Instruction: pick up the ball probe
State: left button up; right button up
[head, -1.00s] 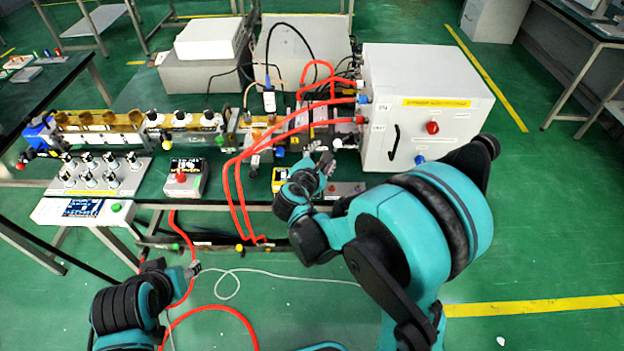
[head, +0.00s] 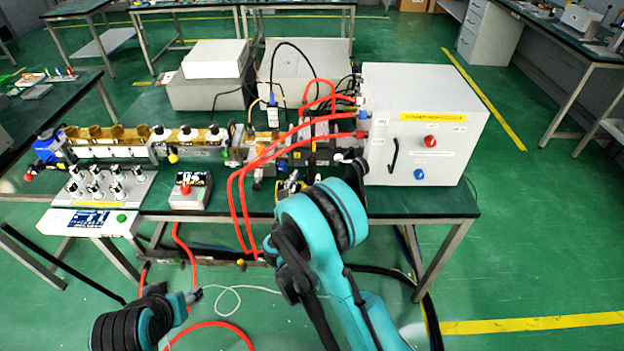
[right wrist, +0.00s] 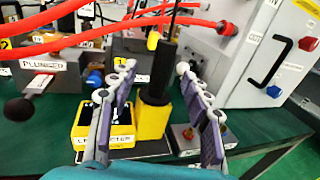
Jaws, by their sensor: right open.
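In the right wrist view, a dark upright rod-like piece (right wrist: 160,70) stands in a yellow block (right wrist: 153,120); it is probably the ball probe, but no ball is clear on it. My right gripper (right wrist: 155,68) is open, with one finger on each side of this piece as seen in that view. I cannot tell whether the fingers touch it. In the head view my right gripper (head: 290,187) is at the bench's front edge, partly hidden by my arm. My left gripper (head: 194,296) is low at the left, away from the bench, its jaws too small to read.
Red cables (right wrist: 100,28) cross behind the fingers. A yellow box (right wrist: 112,138) sits beside the left finger, a two-button box (right wrist: 186,138) beside the right. A black-knobbed plunger (right wrist: 20,108) is at left. A white cabinet (head: 415,125) stands right of the gripper.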

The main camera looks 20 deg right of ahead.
aim_at(311, 171)
jog(key=x, duration=0.2)
jog(key=b+x, duration=0.1)
jog(key=x, duration=0.1)
jog(key=b+x, duration=0.1)
jog(key=x, duration=0.1)
jog(key=shift+d+f, duration=0.2)
jog(key=shift+f, duration=0.1)
jog(key=shift+s, duration=0.1)
grip_shut()
